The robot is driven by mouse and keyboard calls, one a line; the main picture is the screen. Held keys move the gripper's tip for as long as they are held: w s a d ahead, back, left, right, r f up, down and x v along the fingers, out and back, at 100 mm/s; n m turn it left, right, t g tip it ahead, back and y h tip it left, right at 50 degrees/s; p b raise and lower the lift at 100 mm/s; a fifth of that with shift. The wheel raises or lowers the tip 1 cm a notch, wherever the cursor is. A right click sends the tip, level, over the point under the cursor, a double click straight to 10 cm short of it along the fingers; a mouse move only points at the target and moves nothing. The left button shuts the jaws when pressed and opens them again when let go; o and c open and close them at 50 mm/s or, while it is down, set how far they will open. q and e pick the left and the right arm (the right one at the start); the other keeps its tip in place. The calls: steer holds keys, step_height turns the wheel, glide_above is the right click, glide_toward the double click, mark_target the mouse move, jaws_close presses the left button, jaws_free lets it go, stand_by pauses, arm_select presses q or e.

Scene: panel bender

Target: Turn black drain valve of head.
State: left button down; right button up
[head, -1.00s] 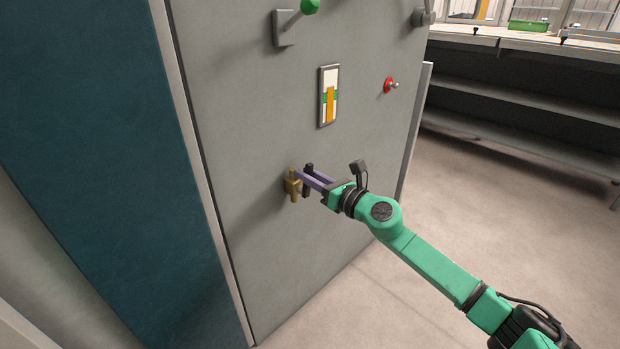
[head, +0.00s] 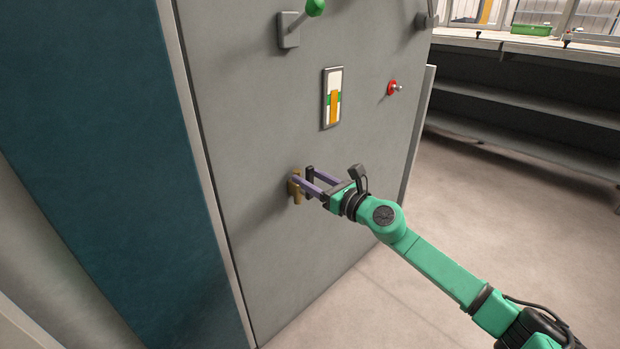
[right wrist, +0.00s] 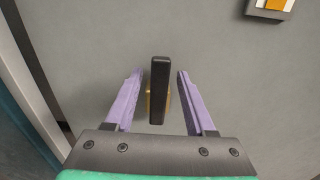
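The drain valve has a brass body (head: 297,187) on the grey panel and a black lever handle (head: 310,182). In the right wrist view the black handle (right wrist: 160,90) stands upright between my gripper's two purple fingers, with a gap on each side. A bit of brass shows behind it. My right gripper (head: 318,182) is open around the handle, and neither finger appears to touch it in the wrist view. In the head view one finger partly covers the brass body. My left gripper is in neither view.
Above the valve on the grey panel (head: 290,260) are a level gauge (head: 332,98), a red-based switch (head: 393,88) and a green-knobbed lever (head: 315,8). A teal side panel (head: 110,180) is at left. Shelving (head: 520,110) stands at right beyond open floor.

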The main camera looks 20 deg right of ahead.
steer(key=shift+s+d, duration=0.2)
steer(key=shift+s, duration=0.2)
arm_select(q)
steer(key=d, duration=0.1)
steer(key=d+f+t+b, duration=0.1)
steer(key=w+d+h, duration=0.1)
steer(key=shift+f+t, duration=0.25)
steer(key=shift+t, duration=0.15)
arm_select(e)
steer(key=v, duration=1.3)
steer(key=shift+s, duration=0.35)
